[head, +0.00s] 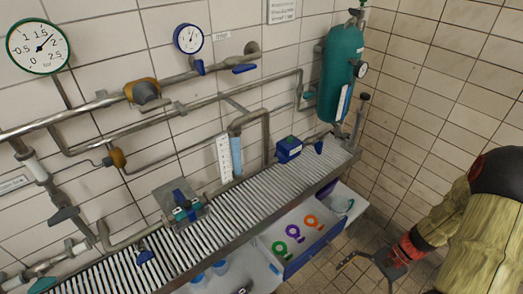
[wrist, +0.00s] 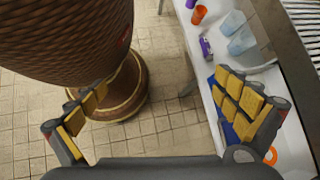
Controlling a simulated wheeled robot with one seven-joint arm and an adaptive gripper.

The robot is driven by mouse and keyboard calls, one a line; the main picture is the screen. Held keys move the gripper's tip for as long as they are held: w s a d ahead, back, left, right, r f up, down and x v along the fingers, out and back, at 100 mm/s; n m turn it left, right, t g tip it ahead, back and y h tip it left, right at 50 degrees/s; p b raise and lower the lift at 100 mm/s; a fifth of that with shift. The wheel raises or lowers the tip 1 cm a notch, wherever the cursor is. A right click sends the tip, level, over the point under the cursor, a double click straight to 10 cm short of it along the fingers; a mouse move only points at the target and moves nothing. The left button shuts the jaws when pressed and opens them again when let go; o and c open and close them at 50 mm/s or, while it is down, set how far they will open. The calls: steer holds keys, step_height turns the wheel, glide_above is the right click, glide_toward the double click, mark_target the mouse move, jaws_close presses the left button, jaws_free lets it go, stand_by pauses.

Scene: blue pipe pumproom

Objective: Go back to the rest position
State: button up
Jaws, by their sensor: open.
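My gripper (head: 368,268) hangs at the lower right of the head view, over the tiled floor and to the right of the tray with the coloured rings. In the wrist view my gripper (wrist: 163,84) has its two yellow-padded fingers spread wide apart. Nothing is between the fingers, and floor shows behind the gap. The right finger overlaps the edge of the white shelf in that view, but I cannot tell the height between them.
A slatted grey bench (head: 240,205) runs along the pipe wall. Below it, a white tray (head: 328,228) holds green, purple and orange ring-shaped pieces. A teal cylinder (head: 341,70) stands in the corner. The tiled floor (wrist: 165,145) below my gripper looks clear.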

steer(key=s+a+r+n+t+h, duration=0.1)
steer(key=a+r+n, duration=0.3)
steer(key=r, duration=0.7)
steer(key=s+a+r+n+t+h, duration=0.1)
steer(key=a+r+n+t+h, duration=0.3)
steer(key=r, duration=0.7)
steer(key=s+a+r+n+t+h, duration=0.1)
steer(key=a+r+n+t+h, duration=0.2)
steer(key=r, duration=0.8)
steer(key=shift+a+n, duration=0.4)
steer(key=shift+n, duration=0.2)
